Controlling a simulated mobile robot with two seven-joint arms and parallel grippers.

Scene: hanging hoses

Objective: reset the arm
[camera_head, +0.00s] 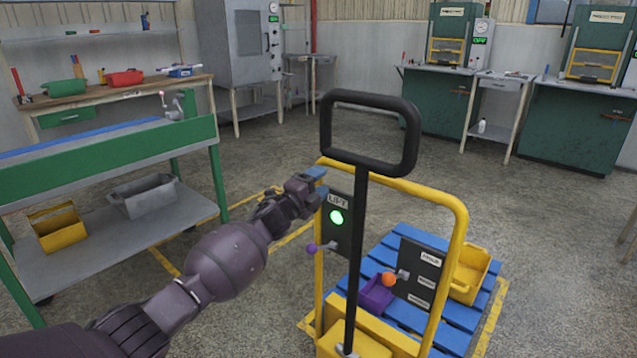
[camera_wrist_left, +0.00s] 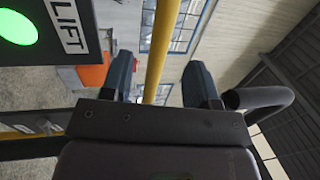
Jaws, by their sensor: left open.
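My left arm reaches in from the lower left in the head view. Its gripper (camera_head: 316,182) is open beside the top left of the cart's yellow frame (camera_head: 462,240), close to the black LIFT panel (camera_head: 340,240) with a lit green light (camera_head: 337,217). In the left wrist view the two blue-grey fingers (camera_wrist_left: 161,82) stand apart. A yellow bar (camera_wrist_left: 160,50) shows in line with the gap; I cannot tell if it is between the fingers. The LIFT panel (camera_wrist_left: 65,45) is at the upper left there. My right gripper is not in view.
A black handle loop (camera_head: 370,100) rises above the cart. A purple-knobbed lever (camera_head: 312,248) and an orange-knobbed lever (camera_head: 389,279) stick out from the panels. A blue pallet (camera_head: 470,322) carries a purple bin (camera_head: 376,298) and a yellow bin (camera_head: 470,272). A green bench (camera_head: 110,155) stands left.

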